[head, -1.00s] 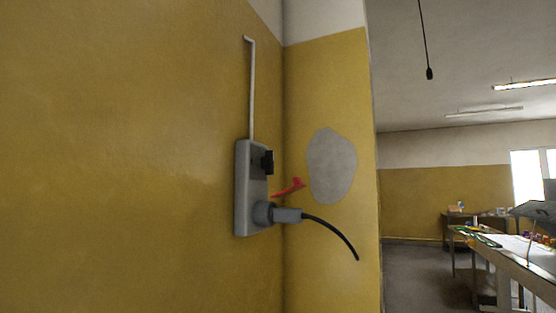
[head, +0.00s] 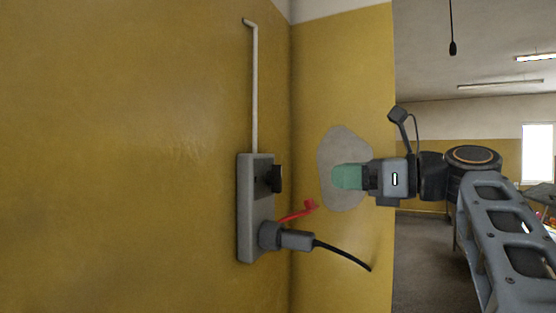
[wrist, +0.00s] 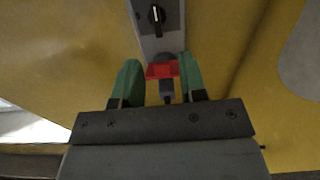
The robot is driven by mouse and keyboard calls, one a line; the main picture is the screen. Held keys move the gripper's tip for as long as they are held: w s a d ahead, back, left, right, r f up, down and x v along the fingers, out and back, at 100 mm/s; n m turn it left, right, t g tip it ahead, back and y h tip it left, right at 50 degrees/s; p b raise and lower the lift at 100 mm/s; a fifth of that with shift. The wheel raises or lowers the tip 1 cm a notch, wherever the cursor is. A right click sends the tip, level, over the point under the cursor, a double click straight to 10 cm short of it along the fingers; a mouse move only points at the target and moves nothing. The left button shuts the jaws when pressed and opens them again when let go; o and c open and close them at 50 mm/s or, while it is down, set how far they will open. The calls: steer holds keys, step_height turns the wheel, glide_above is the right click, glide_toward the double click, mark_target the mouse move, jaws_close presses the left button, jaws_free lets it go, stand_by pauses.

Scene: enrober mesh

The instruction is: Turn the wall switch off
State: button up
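The wall switch is a grey box (head: 246,215) on the yellow wall with a black rotary knob (head: 277,178) on its upper part. In the wrist view the knob (wrist: 156,15) shows at the top, its grip lying along the box's length with a white mark. My gripper (head: 346,177) is to the right of the knob, pointing at the wall, apart from it. In the wrist view its green fingers (wrist: 161,72) are spread, with nothing gripped; a red piece (wrist: 162,70) shows in the gap, beyond them.
A grey plug (head: 296,240) with a black cable (head: 345,254) sticks out of the box's lower part. The red piece (head: 298,212) juts out just above it. A conduit (head: 254,90) runs up from the box. A yellow side wall with a grey patch (head: 330,150) stands close behind.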

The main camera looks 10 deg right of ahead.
mark_target(281, 166)
steer(key=shift+y, duration=0.3)
steer(key=x, duration=0.3)
steer(key=r+p+x, duration=0.1)
steer(key=x, duration=0.3)
steer(key=p+x, duration=0.1)
steer(key=x, duration=0.3)
steer(key=shift+a+r, duration=0.2)
steer(key=shift+a, duration=0.1)
steer(key=shift+p+x, duration=0.35)
steer(key=shift+x, duration=0.6)
steer(key=shift+f, duration=0.1)
steer(key=c, duration=0.6)
